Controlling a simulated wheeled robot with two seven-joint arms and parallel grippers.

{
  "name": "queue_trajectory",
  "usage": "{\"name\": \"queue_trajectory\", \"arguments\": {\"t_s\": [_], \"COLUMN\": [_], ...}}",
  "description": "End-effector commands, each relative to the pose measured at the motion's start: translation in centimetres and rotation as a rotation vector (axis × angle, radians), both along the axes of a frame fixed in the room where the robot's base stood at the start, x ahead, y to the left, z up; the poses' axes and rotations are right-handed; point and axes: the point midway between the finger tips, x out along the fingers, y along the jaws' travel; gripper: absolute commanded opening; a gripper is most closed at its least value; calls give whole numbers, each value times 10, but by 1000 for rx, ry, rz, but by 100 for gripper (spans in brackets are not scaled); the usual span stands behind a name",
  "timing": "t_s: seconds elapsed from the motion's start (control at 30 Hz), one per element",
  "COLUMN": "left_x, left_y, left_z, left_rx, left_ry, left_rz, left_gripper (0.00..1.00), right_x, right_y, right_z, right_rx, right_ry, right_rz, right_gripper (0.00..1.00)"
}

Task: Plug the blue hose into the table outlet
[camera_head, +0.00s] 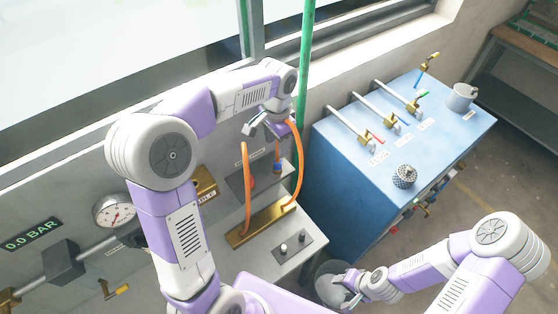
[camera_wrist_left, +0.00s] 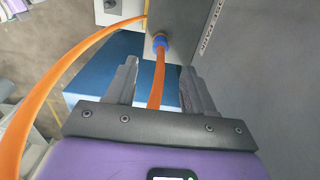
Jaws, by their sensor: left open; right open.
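No all-blue hose shows; an orange hose (camera_head: 278,150) has a blue end fitting (camera_head: 278,168) at the grey panel. In the left wrist view this hose (camera_wrist_left: 157,80) runs down from its blue collar (camera_wrist_left: 160,41) between my fingers. My left gripper (camera_head: 266,126) is open around the hose, with a gap at each side; it also shows in the left wrist view (camera_wrist_left: 158,85). My right gripper (camera_head: 346,284) is open low at the right, by a grey round vessel (camera_head: 325,283). I cannot tell which fitting is the table outlet.
More orange hose rises at the left (camera_head: 246,180) and right (camera_head: 302,160) of a brass block (camera_head: 262,226). A green pole (camera_head: 305,60) stands close behind my left gripper. The blue table (camera_head: 345,160) carries several pipes, a grey mug (camera_head: 462,96) and a perforated cup (camera_head: 404,176).

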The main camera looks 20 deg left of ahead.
Motion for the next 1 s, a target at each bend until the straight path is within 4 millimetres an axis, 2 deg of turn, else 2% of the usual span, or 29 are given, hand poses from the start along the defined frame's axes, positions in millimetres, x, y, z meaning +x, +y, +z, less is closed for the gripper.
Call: {"name": "queue_trajectory", "arguments": {"t_s": [0.27,0.7,0.83,1.0], "left_x": [0,0,0,0], "left_y": [0,0,0,0], "left_z": [-16,-74,-86,-91], "left_rx": [1,1,1,0], "left_ry": [1,1,2,0], "left_rz": [0,0,0,0], "left_gripper": [53,53,53,53], "right_x": [1,1,1,1], "right_y": [0,0,0,0], "right_z": [-14,-62,-69,-71], "right_rx": [0,0,0,0], "right_ry": [-2,-1,-1,-2], "right_rz": [-1,0,0,-1], "right_gripper": [44,44,44,44]}}
